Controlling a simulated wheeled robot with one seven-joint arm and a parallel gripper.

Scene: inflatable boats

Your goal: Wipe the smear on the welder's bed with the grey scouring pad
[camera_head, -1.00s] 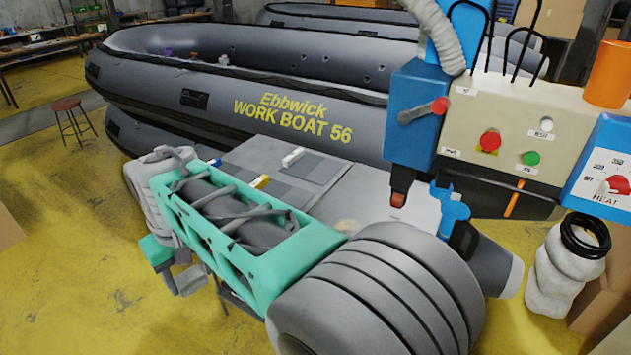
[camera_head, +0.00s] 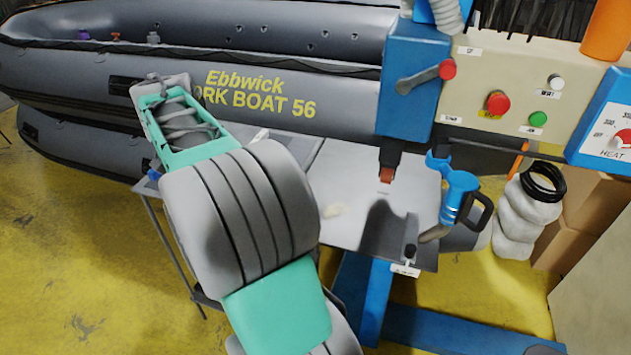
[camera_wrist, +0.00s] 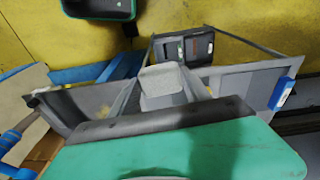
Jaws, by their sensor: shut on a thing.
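The welder's bed (camera_head: 365,225) is a flat grey metal plate under the blue welding head in the head view. The smear (camera_head: 333,210) is a pale tan patch on the bed, just right of my arm. In the wrist view my gripper (camera_wrist: 164,96) is shut on a light grey block, the scouring pad (camera_wrist: 162,82). The pad is above the grey work surface, and I cannot tell its height. The bed also shows at left in the wrist view (camera_wrist: 72,103).
A blue hot-air tool (camera_head: 458,195) stands at the bed's right edge. The blue welding head (camera_head: 408,85) hangs over the bed's back. A grey inflatable boat (camera_head: 345,95) lies behind.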

